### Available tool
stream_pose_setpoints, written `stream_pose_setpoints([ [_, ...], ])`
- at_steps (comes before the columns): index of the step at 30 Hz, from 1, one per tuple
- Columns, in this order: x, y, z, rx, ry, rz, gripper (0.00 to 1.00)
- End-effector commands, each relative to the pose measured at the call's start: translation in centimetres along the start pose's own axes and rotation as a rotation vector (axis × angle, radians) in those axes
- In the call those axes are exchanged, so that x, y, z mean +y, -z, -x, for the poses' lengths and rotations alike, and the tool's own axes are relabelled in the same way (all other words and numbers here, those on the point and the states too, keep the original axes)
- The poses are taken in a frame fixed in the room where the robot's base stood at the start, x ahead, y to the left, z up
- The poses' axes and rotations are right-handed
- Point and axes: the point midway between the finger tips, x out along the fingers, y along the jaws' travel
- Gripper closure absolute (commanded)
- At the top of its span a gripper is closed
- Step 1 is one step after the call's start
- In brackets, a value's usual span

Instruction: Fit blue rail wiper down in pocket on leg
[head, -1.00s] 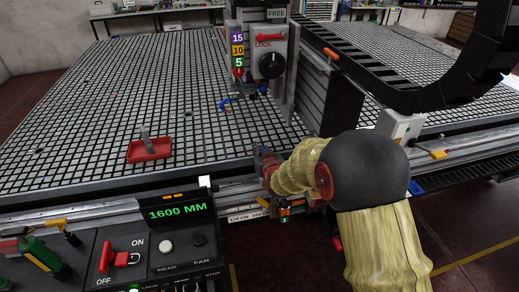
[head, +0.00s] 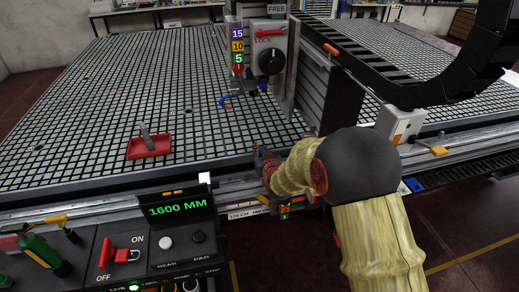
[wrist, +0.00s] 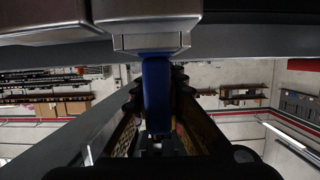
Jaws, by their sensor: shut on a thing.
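The blue rail wiper (wrist: 157,92) shows in the wrist view as an upright blue strip between the dark fingers of my gripper (wrist: 155,122). My gripper is shut on it. The wiper's upper end in the picture meets the lower edge of a grey metal block (wrist: 150,42), which may be the pocket on the leg. I cannot tell whether the wiper is inside it or only against it. In the head view my gripper (head: 264,170) is low at the table's front edge, below the gantry leg (head: 306,95). The wiper is hidden there.
The gridded table (head: 75,110) fills the back. A red tray (head: 150,148) stands on it, left of my gripper. The control console (head: 130,255) with a 1600 MM display is at the front left. A black cable chain (head: 400,90) arches at the right.

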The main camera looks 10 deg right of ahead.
Motion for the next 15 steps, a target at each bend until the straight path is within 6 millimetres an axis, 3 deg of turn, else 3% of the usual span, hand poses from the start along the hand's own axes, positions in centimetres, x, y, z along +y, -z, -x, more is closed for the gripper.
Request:
stream_pose_setpoints([
  [15,-0.02,-0.69,0.03,-0.011,0.0,0.0,0.66],
])
